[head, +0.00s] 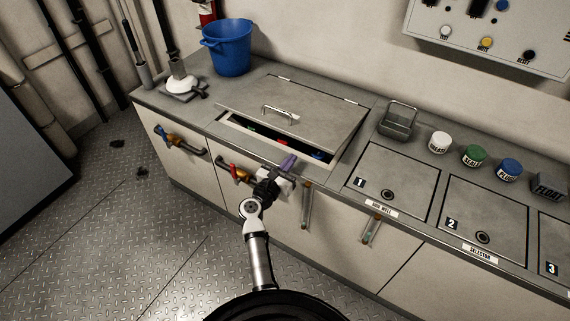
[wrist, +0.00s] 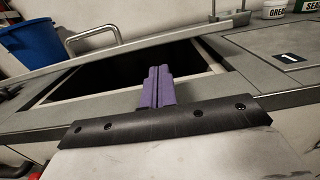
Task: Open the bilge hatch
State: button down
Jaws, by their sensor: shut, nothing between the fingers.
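The hatch lid (head: 305,105) is a grey metal plate with a bar handle (head: 279,112) and hinges along its back edge. Its front edge is raised, so it stands partly open over a dark opening. In the wrist view the raised lid edge (wrist: 130,48) and the handle (wrist: 92,33) show behind the opening (wrist: 125,72). My gripper (head: 289,162) has purple fingers, shut and empty, at the front rim of the opening, below the lid's front edge. In the wrist view the fingers (wrist: 157,88) point over the rim into the gap. I cannot tell whether they touch the rim.
Red, green and blue items (head: 286,146) show inside the opening. A blue bucket (head: 227,48) stands behind left. Numbered closed lids (head: 392,182), a metal bin (head: 398,119) and several tubs (head: 475,155) are right. Valves (head: 235,173) and vertical handles (head: 306,205) stick out of the cabinet front.

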jog(key=shift+x, duration=2.8)
jog(key=shift+r+p, duration=0.1)
jog(key=shift+p, duration=0.2)
